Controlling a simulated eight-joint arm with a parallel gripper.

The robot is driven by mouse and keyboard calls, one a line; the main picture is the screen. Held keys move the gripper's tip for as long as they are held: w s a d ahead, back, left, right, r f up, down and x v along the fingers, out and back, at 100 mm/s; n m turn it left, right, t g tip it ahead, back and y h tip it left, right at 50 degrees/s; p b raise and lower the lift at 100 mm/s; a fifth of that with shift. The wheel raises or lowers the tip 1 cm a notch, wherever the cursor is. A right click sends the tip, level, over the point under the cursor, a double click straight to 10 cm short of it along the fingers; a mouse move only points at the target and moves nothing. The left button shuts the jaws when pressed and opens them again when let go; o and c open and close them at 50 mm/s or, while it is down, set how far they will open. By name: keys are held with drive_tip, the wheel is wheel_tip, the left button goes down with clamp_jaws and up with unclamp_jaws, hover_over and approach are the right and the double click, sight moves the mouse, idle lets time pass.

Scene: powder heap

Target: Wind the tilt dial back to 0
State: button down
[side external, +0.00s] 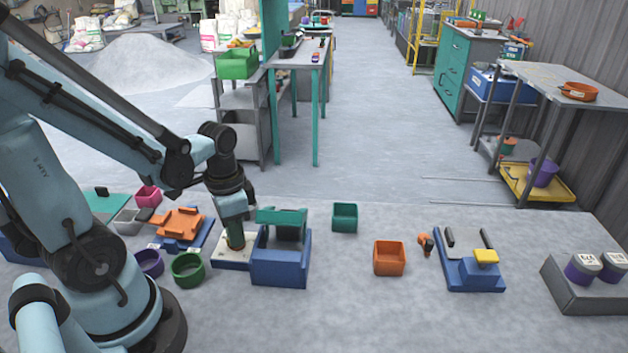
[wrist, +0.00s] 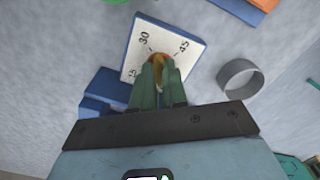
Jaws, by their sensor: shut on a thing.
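The dial plate (wrist: 166,35) is white with a blue edge and shows the marks 15, 30 and 45 in the wrist view. Its small orange-yellow knob (wrist: 157,59) stands on the plate between my green fingers. My gripper (wrist: 160,75) points down and is shut on the knob; the fingers hide part of the knob and the rest of the scale, so the setting cannot be read. In the side view the dial plate (side external: 225,263) lies under my gripper (side external: 236,246), left of a blue block (side external: 280,268) with a green top (side external: 281,217).
A green round pot (side external: 187,269) and a purple one (side external: 149,263) stand left of the dial. An orange cradle (side external: 179,223) is behind them. A green square bin (side external: 345,218) and an orange bin (side external: 389,258) stand to the right, with clear floor between and in front.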

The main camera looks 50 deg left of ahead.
drive_tip(key=shift+n, duration=1.6)
drive_tip(key=c, duration=1.2)
unclamp_jaws()
drive_tip(key=shift+o, duration=0.2)
drive_tip(key=shift+r, duration=0.1)
wheel_tip(320, 180, up, 12)
drive_tip(key=shift+o, duration=0.2)
